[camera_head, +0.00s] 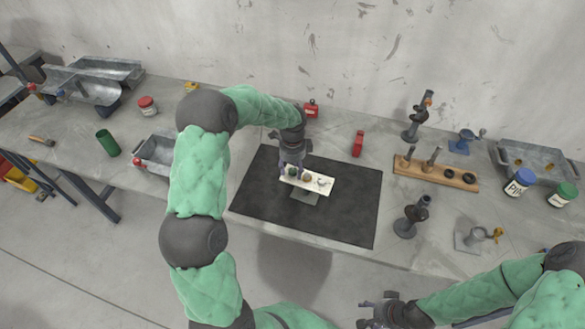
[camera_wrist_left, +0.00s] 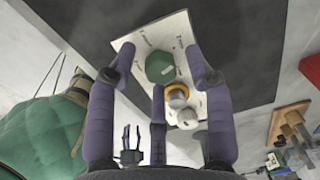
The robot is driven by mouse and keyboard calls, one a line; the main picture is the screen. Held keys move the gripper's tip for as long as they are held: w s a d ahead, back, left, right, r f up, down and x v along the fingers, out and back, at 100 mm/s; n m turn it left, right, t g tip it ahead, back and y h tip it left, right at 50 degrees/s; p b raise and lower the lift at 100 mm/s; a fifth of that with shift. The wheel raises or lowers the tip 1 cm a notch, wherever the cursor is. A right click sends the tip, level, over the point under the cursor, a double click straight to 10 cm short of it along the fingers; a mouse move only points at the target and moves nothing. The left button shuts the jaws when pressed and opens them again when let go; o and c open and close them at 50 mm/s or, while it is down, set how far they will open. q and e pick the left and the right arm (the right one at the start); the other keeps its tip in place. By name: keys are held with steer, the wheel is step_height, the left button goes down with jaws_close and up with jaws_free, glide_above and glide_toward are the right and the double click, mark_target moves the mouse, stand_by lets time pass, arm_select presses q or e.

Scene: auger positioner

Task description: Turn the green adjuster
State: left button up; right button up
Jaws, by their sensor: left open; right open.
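The green adjuster (camera_wrist_left: 159,67) is a green knob on a pale panel (camera_wrist_left: 188,32) with small printed marks. In the head view the panel (camera_head: 327,190) stands on the black mat, and the adjuster (camera_head: 291,171) is at its left end, partly hidden by my gripper. My left gripper (camera_wrist_left: 158,72) is open, with its purple fingers spread around the adjuster's near side; I cannot tell whether they touch it. Beside the adjuster are a yellow-and-grey knob (camera_wrist_left: 177,95) and a whitish part (camera_wrist_left: 188,119). My right gripper (camera_head: 380,309) is open and empty, low in front of the table.
The black mat (camera_head: 348,222) is clear around the panel. A wooden rack (camera_head: 437,172) with pegs and dark stands (camera_head: 411,215) are on the right. A green cup (camera_head: 108,143) and metal trays (camera_head: 85,87) are on the left. A red item (camera_head: 358,143) stands behind the mat.

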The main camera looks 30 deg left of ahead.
arm_select(q)
jaws_close()
steer(key=shift+n, duration=0.3)
